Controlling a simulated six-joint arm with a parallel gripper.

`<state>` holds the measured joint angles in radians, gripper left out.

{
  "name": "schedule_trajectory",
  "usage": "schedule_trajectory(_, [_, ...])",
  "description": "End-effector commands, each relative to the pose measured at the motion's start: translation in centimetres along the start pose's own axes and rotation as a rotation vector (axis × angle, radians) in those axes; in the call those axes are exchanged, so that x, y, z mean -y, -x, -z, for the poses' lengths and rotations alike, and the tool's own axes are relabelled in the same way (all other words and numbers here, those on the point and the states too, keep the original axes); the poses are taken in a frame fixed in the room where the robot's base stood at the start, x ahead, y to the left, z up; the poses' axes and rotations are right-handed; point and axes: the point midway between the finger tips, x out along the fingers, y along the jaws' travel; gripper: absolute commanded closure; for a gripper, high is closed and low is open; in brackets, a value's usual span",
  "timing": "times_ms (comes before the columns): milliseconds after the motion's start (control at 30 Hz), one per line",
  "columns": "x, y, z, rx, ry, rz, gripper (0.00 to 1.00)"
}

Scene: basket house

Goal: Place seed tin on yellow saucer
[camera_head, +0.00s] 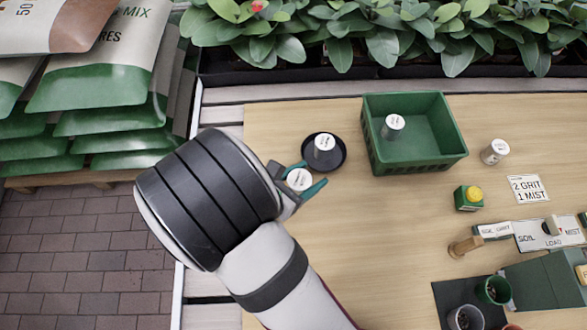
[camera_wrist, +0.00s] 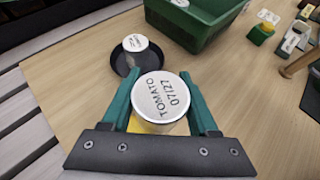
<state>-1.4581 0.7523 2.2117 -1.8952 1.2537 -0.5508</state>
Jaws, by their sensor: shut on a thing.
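My gripper (camera_head: 305,178) is shut on a seed tin (camera_wrist: 161,97) with a white lid reading "TOMATO 07/27". Its teal fingers flank the tin in the wrist view, and the tin's lid (camera_head: 299,179) shows between them in the head view. A patch of yellow (camera_wrist: 148,127) shows just below the tin in the wrist view; I cannot tell whether it is the yellow saucer or part of the tin, nor whether the tin rests on anything. No yellow saucer shows clearly in the head view, where my gripper and arm cover that spot.
A dark saucer (camera_head: 311,165) bearing another white-lidded tin (camera_head: 324,146) lies just beyond my gripper. A green basket (camera_head: 436,160) with a tin inside stands to the right. Another tin (camera_head: 495,152) and a green-yellow box (camera_head: 469,198) stand farther right. The table's middle is clear.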

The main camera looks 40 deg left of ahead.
Motion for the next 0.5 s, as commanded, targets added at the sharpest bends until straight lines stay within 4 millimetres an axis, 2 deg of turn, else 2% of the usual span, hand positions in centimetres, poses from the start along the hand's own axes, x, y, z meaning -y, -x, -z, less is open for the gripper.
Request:
schedule_trajectory(100, [-2.6,0.4,2.3,0.001,-0.001,0.0,0.95])
schedule_trajectory(200, [-3.8,0.6,3.4,0.001,-0.001,0.002,0.95])
schedule_trajectory(400, [-4.1,-0.9,6.6,0.001,0.001,0.005,0.95])
schedule_trajectory(500, [-4.1,-1.3,7.2,0.001,-0.002,0.004,0.95])
